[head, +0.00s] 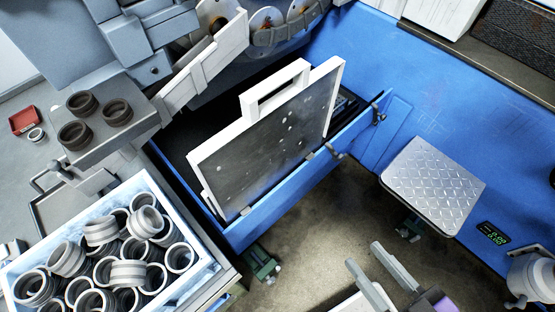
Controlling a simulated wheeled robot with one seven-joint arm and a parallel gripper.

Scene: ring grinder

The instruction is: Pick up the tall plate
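The tall plate (265,140) stands upright and tilted in the blue machine bay, near the middle of the head view. It has a dark, speckled face, a white frame and a white handle (277,86) with a slot at its top. Small clips show at its lower edge by the blue front wall. My gripper (364,255) is at the bottom right, below and apart from the plate. Its two grey fingers are spread with a gap between them, and I see nothing held.
The blue machine front wall (290,187) runs below the plate. A crate (204,262) full of metal rings stands at lower left. Several dark rings sit on a grey ledge (140,122). A diamond-tread step (433,185) is at right. Bare floor (335,215) lies between.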

